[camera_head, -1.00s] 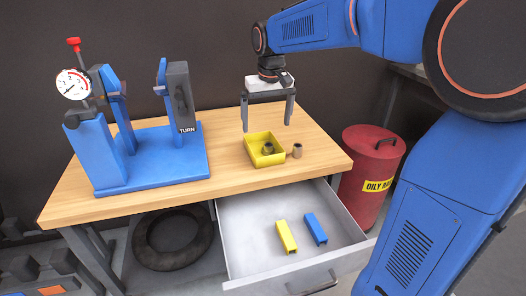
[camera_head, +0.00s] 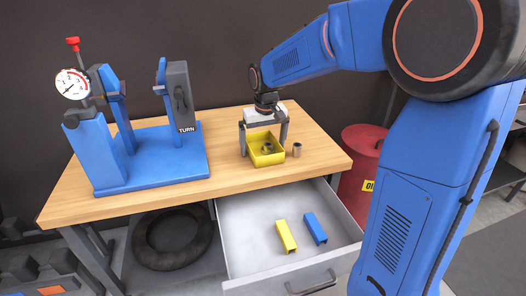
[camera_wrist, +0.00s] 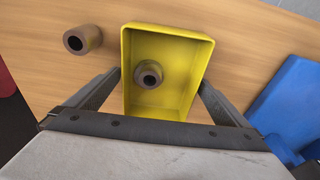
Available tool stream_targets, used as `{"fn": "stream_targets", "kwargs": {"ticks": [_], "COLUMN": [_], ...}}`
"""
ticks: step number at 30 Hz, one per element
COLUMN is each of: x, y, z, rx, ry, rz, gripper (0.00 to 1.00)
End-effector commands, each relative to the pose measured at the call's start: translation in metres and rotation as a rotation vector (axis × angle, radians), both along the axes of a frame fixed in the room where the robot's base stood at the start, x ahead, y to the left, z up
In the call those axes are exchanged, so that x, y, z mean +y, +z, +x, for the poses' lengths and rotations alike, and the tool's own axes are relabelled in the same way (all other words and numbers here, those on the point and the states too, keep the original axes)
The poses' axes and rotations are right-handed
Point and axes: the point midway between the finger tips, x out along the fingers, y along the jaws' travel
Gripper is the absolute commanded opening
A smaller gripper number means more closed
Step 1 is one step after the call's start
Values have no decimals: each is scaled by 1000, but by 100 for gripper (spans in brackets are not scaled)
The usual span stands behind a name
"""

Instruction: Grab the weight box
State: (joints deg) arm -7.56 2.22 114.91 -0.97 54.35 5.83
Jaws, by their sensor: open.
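The weight box is a small open yellow box (camera_head: 266,158) on the wooden bench top, and it fills the middle of the wrist view (camera_wrist: 190,95). A round metal weight (camera_wrist: 149,75) sits inside it. A second weight (camera_head: 297,150) stands on the bench to its right in the head view; it also shows in the wrist view (camera_wrist: 82,39). My gripper (camera_head: 264,152) is open and low over the box. Its two fingers stand on either side of the box in the wrist view. Whether they touch its walls I cannot tell.
A blue balancing stand (camera_head: 150,158) with a dial gauge (camera_head: 73,84) stands on the left of the bench (camera_head: 225,125). An open drawer (camera_head: 250,215) below holds a yellow block (camera_head: 286,237) and a blue block (camera_head: 315,229). A red drum (camera_head: 360,150) stands right of the bench.

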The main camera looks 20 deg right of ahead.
Motion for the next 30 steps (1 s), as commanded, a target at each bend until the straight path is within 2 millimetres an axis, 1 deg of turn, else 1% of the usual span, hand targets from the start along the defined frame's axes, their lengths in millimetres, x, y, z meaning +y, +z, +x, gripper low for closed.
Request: {"fn": "stream_targets", "kwargs": {"ticks": [5, 6, 11, 12, 19, 22, 26, 30], "x": [0, 0, 0, 0, 0, 0, 0, 0], "y": [0, 0, 0, 0, 1, 6, 23, 49], "z": [0, 0, 0, 0, 0, 0, 1, 1], "rx": [-1, -1, -1, -1, -1, -2, -4, -5], "ry": [0, 0, 0, 0, 0, 0, 0, 0], "rz": [0, 0, 0, 0, 0, 0, 0, 0], "gripper": [100, 98, 59, 57, 57, 57, 57, 57]}}
